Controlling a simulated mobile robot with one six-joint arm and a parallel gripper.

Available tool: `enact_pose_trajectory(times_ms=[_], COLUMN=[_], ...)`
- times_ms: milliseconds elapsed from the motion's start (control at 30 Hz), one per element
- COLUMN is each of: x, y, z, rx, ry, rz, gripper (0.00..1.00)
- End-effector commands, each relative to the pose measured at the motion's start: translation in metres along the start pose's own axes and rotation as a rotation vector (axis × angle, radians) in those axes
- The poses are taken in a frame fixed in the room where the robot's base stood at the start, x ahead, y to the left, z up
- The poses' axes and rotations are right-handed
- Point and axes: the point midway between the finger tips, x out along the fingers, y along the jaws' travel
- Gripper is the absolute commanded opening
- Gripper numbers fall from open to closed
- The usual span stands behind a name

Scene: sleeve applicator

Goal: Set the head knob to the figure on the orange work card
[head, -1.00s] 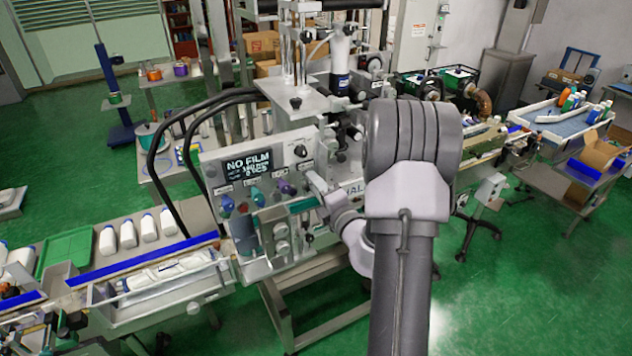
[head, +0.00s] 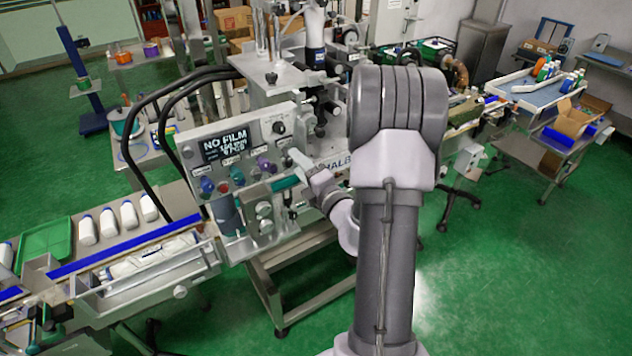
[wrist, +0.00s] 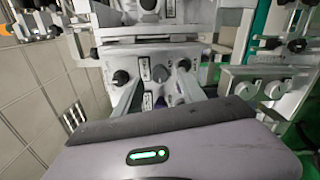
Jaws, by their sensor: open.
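The control panel (head: 225,150) stands left of my arm in the head view, with a dark screen reading "NO FILM" over smaller blurred lines. A black knob (head: 278,127) sits at its upper right; blue, red and purple knobs line its middle. My gripper (head: 297,160) is in front of the panel's right part. I cannot tell which is the head knob. I cannot make out an orange work card.
A conveyor with a blue rail (head: 125,245) and white bottles (head: 129,215) runs left of the panel. Black hoses (head: 150,115) arch behind it. A green tray (head: 47,240) is at far left.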

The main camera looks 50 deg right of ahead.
Motion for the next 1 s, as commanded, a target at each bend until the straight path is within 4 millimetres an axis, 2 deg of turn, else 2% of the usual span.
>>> enact_pose_trajectory(times_ms=[167, 267, 300, 667, 1000], x=[-0.06, -0.096, -0.101, -0.148, -0.151], y=[-0.003, 0.009, 0.011, 0.002, 0.0], z=[0.002, 0.004, 0.004, 0.001, 0.0], rx=[0.002, 0.012, 0.009, 0.003, 0.0], ry=[-0.006, -0.007, -0.001, -0.004, 0.0], rz=[-0.003, -0.008, -0.008, -0.002, 0.0], gripper=[0.48, 0.48, 0.48, 0.48, 0.48])
